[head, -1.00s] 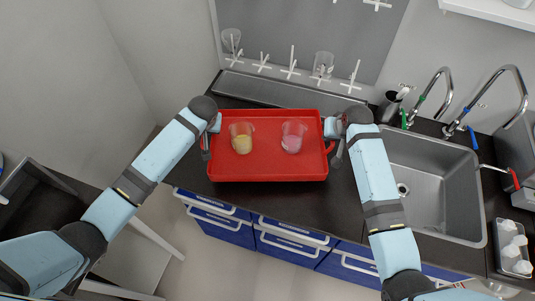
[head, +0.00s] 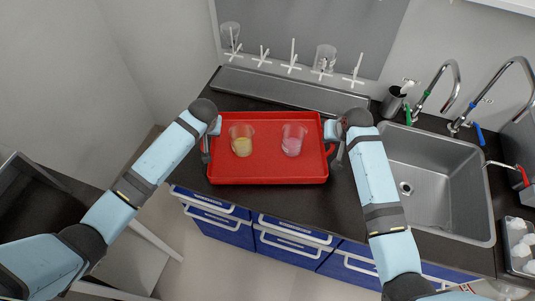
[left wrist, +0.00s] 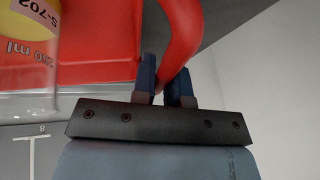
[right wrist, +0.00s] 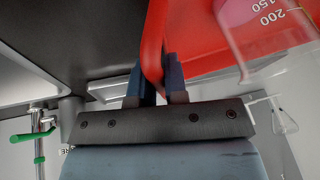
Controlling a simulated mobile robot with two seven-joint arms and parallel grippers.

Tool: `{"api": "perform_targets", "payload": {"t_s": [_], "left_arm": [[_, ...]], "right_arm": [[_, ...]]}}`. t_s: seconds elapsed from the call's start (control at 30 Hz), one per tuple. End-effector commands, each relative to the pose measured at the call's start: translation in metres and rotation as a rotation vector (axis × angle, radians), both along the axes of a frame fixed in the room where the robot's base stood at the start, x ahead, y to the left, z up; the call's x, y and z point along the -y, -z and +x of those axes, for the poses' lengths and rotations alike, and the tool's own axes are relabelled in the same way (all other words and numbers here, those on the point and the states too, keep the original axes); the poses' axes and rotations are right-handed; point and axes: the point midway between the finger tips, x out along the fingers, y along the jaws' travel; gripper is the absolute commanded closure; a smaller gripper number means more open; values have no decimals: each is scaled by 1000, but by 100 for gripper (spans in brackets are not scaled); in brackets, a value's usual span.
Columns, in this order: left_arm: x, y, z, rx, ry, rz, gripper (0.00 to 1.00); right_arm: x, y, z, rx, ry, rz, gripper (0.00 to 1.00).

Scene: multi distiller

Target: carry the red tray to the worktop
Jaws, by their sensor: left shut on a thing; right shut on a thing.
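The red tray (head: 268,172) is level between my two arms in the head view, over the black worktop (head: 340,215). I cannot tell whether it touches the worktop. On it stand a beaker with yellow liquid (head: 242,141) at left and a beaker with pink liquid (head: 292,141) at right, both upright. My left gripper (left wrist: 168,85) is shut on the tray's left handle, a red loop in the left wrist view. My right gripper (right wrist: 157,85) is shut on the tray's right handle.
A grey sink (head: 440,190) with taps lies right of the tray. A grey trough (head: 290,92) and a pegboard (head: 310,35) with glassware are behind it. Blue drawers (head: 225,225) are below the front edge. A dark cup (head: 393,100) stands at the back.

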Motion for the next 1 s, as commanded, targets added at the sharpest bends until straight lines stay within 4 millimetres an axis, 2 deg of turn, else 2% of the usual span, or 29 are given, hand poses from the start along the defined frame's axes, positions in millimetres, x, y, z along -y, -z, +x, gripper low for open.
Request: {"api": "perform_targets", "payload": {"t_s": [0.17, 0.2, 0.3, 0.67, 0.77, 1.0], "left_arm": [[-1, 14, 0, 1, -1, 1, 100], [-1, 11, 0, 0, 0, 1, 80], [0, 11, 0, 0, 0, 1, 61], [2, 5, -2, 1, 1, -1, 61], [5, -8, -7, 3, 1, -2, 61], [16, -55, -26, 3, 0, -2, 61]], "right_arm": [[0, 14, 0, 2, 0, 0, 100], [0, 11, 0, 1, 1, -1, 80], [0, 11, 0, 0, 0, -1, 61], [0, 11, 0, 0, 0, 0, 61], [0, 11, 0, 0, 0, 0, 61], [0, 11, 0, 0, 0, 0, 61]]}}
